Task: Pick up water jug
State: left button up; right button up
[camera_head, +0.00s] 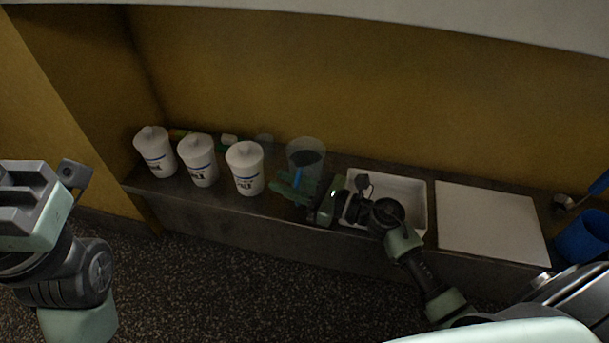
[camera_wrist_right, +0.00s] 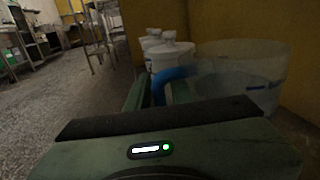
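The water jug (camera_head: 306,158) is a clear upright vessel with a blue handle, standing on the counter between the white tubs and the white tray. In the right wrist view the clear jug (camera_wrist_right: 250,68) is close, and its blue handle (camera_wrist_right: 172,76) lies between my green fingers. My right gripper (camera_head: 291,187) reaches from the right to the handle side of the jug. The fingers are around the handle, but I cannot tell whether they press on it. Part of my left arm and gripper (camera_head: 72,174) is at the left edge, away from the counter; its fingers are unclear.
Several white lidded tubs (camera_head: 245,169) stand left of the jug. A white tray (camera_head: 417,203) lies under my right arm, with a flat white board (camera_head: 490,222) to its right. A blue container (camera_head: 583,238) is at the far right. A yellow wall (camera_head: 330,90) closes the back.

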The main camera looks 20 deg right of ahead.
jog(key=shift+c, duration=0.3)
grip_shut()
jog(key=shift+r, duration=0.1)
dwell(1.0)
